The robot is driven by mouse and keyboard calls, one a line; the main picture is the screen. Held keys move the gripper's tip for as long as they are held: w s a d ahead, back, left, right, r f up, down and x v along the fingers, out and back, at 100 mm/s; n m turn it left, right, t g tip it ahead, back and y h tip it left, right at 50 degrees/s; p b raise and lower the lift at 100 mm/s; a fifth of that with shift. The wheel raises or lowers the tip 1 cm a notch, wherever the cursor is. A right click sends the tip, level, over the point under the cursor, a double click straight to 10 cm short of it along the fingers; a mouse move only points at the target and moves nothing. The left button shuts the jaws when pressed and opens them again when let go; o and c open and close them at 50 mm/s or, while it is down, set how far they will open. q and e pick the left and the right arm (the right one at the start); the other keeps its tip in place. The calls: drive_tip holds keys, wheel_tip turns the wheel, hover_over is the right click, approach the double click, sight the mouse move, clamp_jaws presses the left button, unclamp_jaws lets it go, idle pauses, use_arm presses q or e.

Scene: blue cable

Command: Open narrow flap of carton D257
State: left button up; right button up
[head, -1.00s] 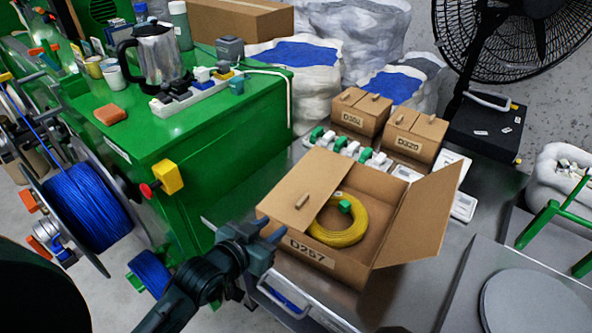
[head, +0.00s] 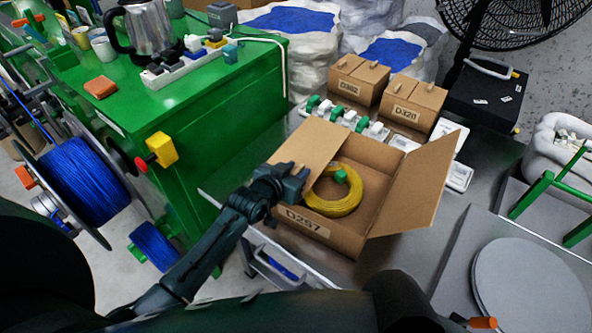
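Carton D257 (head: 302,222) is an open brown box on the grey metal table, holding a coiled yellow cable (head: 334,200) with a green clip (head: 341,177). Its right flap (head: 418,187) stands open, leaning outward. Its left flap (head: 313,145) lies flat over the left part of the opening. My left gripper (head: 297,181) is at this flap, over the place of its small peg handle. The fingers hide the peg, and I cannot tell whether they are closed on it. My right gripper is not in view; dark arm parts of mine fill the bottom.
Two small closed cartons, D302 (head: 357,80) and D320 (head: 412,105), stand behind, with green and white connectors (head: 345,118) in front of them. A green cabinet (head: 245,95) stands left. A grey round plate (head: 530,284) lies at right.

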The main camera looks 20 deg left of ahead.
use_arm(q)
drive_tip(key=shift+w, duration=0.2)
clamp_jaws()
idle(0.6)
